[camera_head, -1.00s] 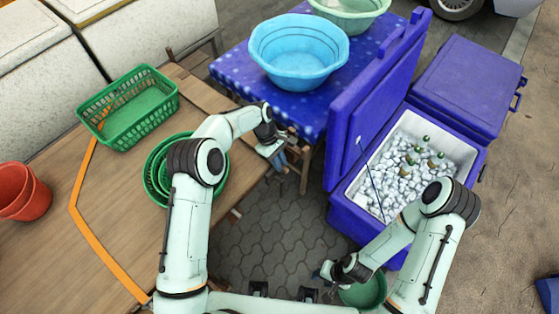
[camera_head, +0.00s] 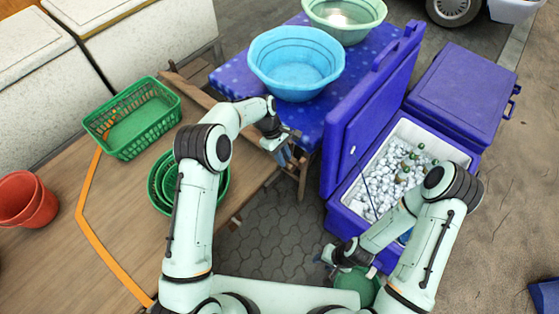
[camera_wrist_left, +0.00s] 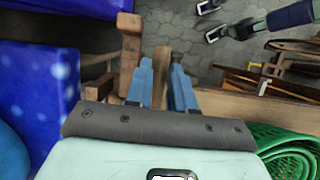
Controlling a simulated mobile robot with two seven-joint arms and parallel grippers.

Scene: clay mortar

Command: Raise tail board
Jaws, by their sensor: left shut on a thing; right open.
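A wooden board (camera_head: 205,93) lies along the right end of the wooden cart bed (camera_head: 110,220); I take it for the tail board. My left gripper (camera_head: 284,153) is at the near end of this wood, beside the blue table. In the left wrist view, its two blue fingers (camera_wrist_left: 168,85) are closed on a wooden piece (camera_wrist_left: 160,72) that stands between them. I cannot tell exactly which part of the board it is. My right gripper (camera_head: 328,258) is open and empty, low beside a green bowl (camera_head: 357,284) partly hidden by my right arm.
A green basket (camera_head: 133,120), stacked green baskets (camera_head: 160,190) and red buckets (camera_head: 25,200) stand on the cart. A blue table (camera_head: 235,78) carries a light blue basin (camera_head: 296,63). An open blue cooler (camera_head: 345,205) holds ice and bottles. Paved ground (camera_head: 280,230) between is clear.

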